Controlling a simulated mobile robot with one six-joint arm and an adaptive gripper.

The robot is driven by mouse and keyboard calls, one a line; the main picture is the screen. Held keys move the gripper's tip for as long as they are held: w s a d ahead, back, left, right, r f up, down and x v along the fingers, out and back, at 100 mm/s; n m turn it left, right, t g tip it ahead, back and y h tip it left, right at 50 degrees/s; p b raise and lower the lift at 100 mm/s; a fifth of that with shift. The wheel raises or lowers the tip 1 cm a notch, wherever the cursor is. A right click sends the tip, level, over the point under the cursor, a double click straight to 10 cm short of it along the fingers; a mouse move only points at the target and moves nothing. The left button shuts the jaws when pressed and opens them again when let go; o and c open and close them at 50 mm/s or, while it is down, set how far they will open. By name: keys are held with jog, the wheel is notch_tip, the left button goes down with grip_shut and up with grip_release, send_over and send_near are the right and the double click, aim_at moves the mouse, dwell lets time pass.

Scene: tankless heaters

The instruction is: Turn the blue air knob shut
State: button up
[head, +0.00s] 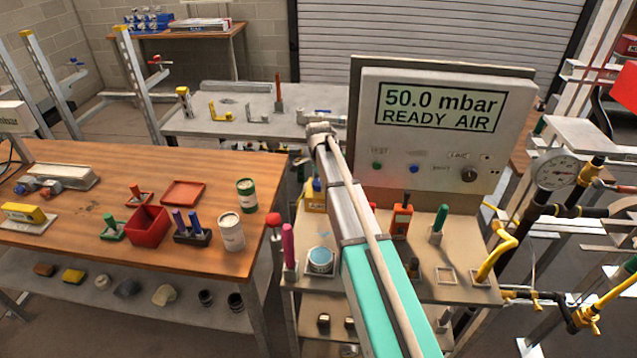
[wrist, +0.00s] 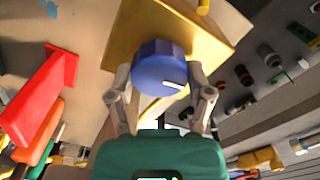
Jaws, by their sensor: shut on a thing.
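The blue air knob (wrist: 158,64) is in the upper middle of the wrist view, in front of a yellow plate. A short white mark on its face points to the right and slightly down. My gripper (wrist: 160,78) is shut on the knob, with one grey finger at each side. The lower part of the knob's surroundings is hidden by my green gripper body. In the head view my arm reaches forward over the cart, and I cannot make out the gripper or its hold there. The display panel (head: 440,108) reads 50.0 mbar, READY AIR.
A red upright part (wrist: 42,95) stands left of my gripper in the wrist view. In the head view, a pressure gauge (head: 553,171) and yellow pipe handles stand at the right. A wooden table (head: 90,245) with a red bin (head: 147,224) and cans is at the left.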

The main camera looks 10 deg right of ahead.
jog(key=shift+a+m, duration=0.15)
jog(key=shift+m, duration=0.35)
jog(key=o, duration=1.1)
jog(key=shift+o, duration=0.2)
jog(key=shift+r, duration=0.15)
